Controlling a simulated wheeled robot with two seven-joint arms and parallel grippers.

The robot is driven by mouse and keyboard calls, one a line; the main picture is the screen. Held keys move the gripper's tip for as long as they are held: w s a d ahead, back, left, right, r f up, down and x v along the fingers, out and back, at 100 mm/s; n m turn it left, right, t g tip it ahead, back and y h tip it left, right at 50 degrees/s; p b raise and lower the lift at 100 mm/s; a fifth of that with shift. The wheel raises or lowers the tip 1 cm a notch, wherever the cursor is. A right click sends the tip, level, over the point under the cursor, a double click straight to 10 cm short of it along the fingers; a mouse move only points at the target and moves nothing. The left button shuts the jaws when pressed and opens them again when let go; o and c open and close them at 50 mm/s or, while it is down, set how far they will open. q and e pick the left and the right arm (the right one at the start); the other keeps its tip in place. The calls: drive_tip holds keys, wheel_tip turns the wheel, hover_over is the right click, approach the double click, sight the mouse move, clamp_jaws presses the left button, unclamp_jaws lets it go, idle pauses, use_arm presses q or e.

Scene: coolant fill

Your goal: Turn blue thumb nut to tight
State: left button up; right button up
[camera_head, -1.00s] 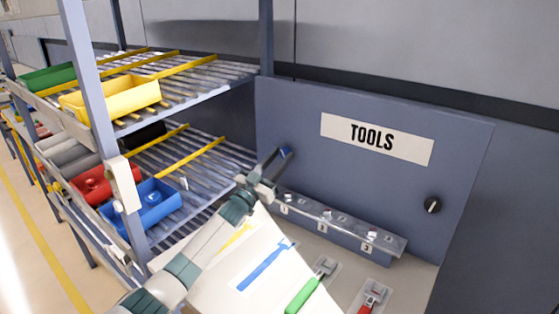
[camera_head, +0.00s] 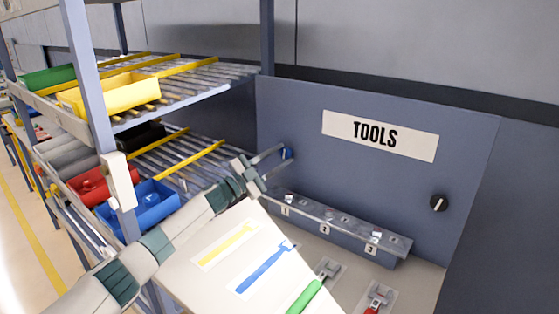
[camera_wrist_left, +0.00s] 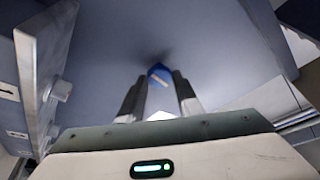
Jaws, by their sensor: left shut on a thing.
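The blue thumb nut (camera_head: 287,153) sits on the upright blue-grey panel (camera_head: 370,190), left of the TOOLS label. In the left wrist view the nut (camera_wrist_left: 158,73) shows between the fingertips, with a pale, slanted mark on its face. My left gripper (camera_head: 284,154) reaches to the panel and is shut on the nut; its fingers also show in the wrist view (camera_wrist_left: 159,80). The fingers partly hide the nut in the head view. My right gripper is not in view.
A black knob (camera_head: 438,203) is on the panel's right side. A numbered metal rail (camera_head: 325,228) runs below the nut. The work surface holds a blue tool outline (camera_head: 262,268) and a green-handled tool (camera_head: 304,297). A shelf rack with a blue bin (camera_head: 150,208) stands left.

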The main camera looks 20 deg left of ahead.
use_arm(q)
drive_tip(key=shift+m+g, duration=0.4)
drive_tip(key=shift+m, duration=0.3)
drive_tip(key=o, duration=1)
drive_tip(key=shift+s+a, duration=0.1)
drive_tip(key=shift+a, duration=0.05)
drive_tip(key=shift+s+a+f, duration=0.3)
drive_tip(key=shift+s+a, duration=0.1)
drive_tip(key=shift+s, duration=0.1)
drive_tip(key=b+v, duration=0.4)
drive_tip(key=v, duration=1.1)
drive_tip(key=shift+s+a+f, duration=0.2)
drive_tip(key=shift+s+a, duration=0.05)
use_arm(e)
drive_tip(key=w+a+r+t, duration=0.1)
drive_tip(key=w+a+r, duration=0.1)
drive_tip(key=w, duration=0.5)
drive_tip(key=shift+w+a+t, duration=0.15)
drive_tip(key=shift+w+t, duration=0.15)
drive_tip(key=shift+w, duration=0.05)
